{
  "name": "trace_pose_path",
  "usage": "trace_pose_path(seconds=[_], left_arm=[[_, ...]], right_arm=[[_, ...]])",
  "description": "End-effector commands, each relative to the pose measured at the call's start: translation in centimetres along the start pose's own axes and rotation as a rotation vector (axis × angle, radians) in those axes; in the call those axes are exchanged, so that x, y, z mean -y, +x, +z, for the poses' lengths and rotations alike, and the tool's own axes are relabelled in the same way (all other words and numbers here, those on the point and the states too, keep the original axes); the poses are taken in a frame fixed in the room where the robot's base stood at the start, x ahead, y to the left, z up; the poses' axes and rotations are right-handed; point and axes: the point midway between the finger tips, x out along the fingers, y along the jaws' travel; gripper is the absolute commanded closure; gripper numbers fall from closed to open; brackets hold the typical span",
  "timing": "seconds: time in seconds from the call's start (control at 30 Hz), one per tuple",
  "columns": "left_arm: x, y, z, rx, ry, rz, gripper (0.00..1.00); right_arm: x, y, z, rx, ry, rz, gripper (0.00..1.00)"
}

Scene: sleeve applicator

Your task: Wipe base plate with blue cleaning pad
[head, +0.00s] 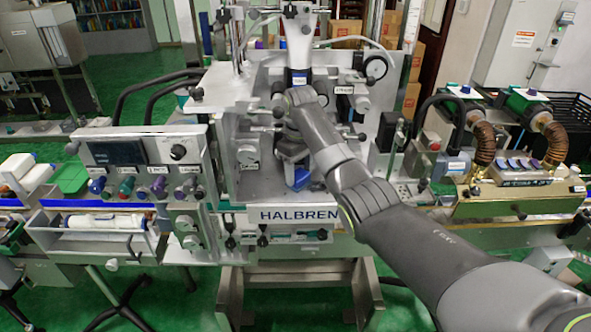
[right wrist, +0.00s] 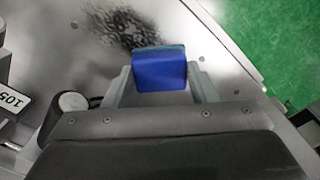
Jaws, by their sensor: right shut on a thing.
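My right gripper (right wrist: 160,82) is shut on the blue cleaning pad (right wrist: 160,70), which sits between its two grey fingers. The pad has a darker teal far edge. The base plate (right wrist: 222,70) is a grey metal surface beneath the pad, with a black speckled smudge (right wrist: 125,27) just beyond the pad to the upper left. In the head view my right arm reaches in from the lower right, and the pad (head: 302,180) shows low over the base plate (head: 258,187). I cannot tell whether the pad touches the plate. My left gripper is not in view.
The machine's control panel (head: 135,160) stands left of the plate, and a column with a labelled head rises behind it. Brown hoses (head: 484,142) and fittings are at the right. A label marked 105 (right wrist: 12,103) is at the left. Green floor lies past the plate's edge.

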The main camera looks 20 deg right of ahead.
Motion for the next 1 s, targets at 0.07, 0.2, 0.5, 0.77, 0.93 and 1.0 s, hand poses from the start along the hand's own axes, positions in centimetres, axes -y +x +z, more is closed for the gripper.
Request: trace_pose_path(seconds=[0.07, 0.2, 0.5, 0.77, 0.93, 1.0], left_arm=[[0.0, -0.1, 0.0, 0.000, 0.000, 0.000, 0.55], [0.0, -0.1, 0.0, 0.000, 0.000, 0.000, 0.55], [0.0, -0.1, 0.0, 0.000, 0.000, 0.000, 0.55], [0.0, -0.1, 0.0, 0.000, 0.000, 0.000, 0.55], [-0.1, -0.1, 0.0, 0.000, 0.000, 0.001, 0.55], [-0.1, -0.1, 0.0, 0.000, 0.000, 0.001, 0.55]], right_arm=[[-0.6, -0.1, 0.6, -0.001, 0.001, 0.001, 0.66], [-1.5, -0.1, 1.4, 0.000, 0.001, 0.002, 0.66], [-2.1, -0.1, 2.1, -0.001, 0.000, 0.001, 0.66], [-3.5, 0.1, 3.5, 0.001, 0.000, 0.001, 0.66], [-4.5, 0.1, 4.5, 0.000, 0.001, 0.001, 0.66], [-4.6, 0.2, 4.7, 0.000, 0.000, 0.000, 0.66]])
